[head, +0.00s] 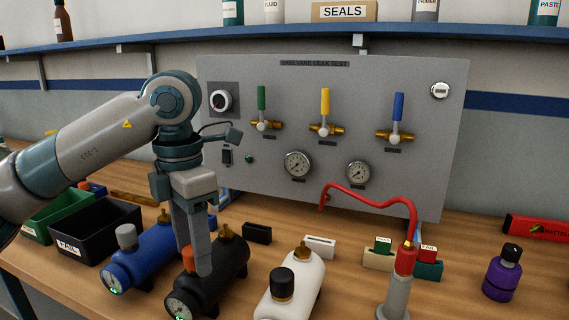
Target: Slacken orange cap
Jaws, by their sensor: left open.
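The orange cap (187,253) sits on the near end of the black cylinder (233,262), which lies on the bench with a gauge at its front and a brass fitting on top. My left gripper (194,258) points down from above, with its fingers at the cap. The nearer finger hides part of the cap and cylinder. The jaws are open; I cannot tell whether a finger touches the cap. My right gripper is not in view.
A blue cylinder (146,258) stands close left of the black one, a white cylinder (305,275) to its right. Behind is a grey test panel (420,180) with valves. A red hose (375,191), a grey post (395,297) and a purple bottle (501,278) are at right.

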